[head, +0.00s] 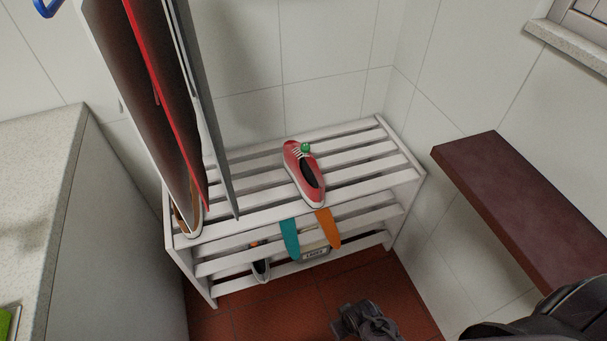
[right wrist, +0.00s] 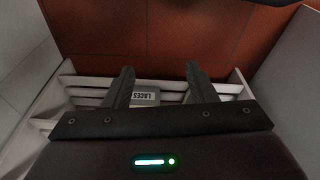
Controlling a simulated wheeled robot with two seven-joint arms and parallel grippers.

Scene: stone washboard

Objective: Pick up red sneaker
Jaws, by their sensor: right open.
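The red sneaker (head: 304,174) lies on the top shelf of a white slatted rack (head: 360,158), with white laces and a small green round thing (head: 305,147) at its far end. My right gripper (head: 366,318) is low in front of the rack, over the floor, well apart from the sneaker. In the right wrist view its two fingers (right wrist: 160,82) are spread with nothing between them, and the rack (right wrist: 85,92) shows beyond. The sneaker is not visible in that view. My left gripper is not in view.
Hanging boards (head: 150,90) cover the rack's left part and partly hide a brown shoe (head: 187,222). Teal (head: 290,238) and orange (head: 328,229) strips hang by a box labelled LACES (head: 314,254). A dark shoe (head: 261,268) sits lower. A dark red bench (head: 515,205) is right.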

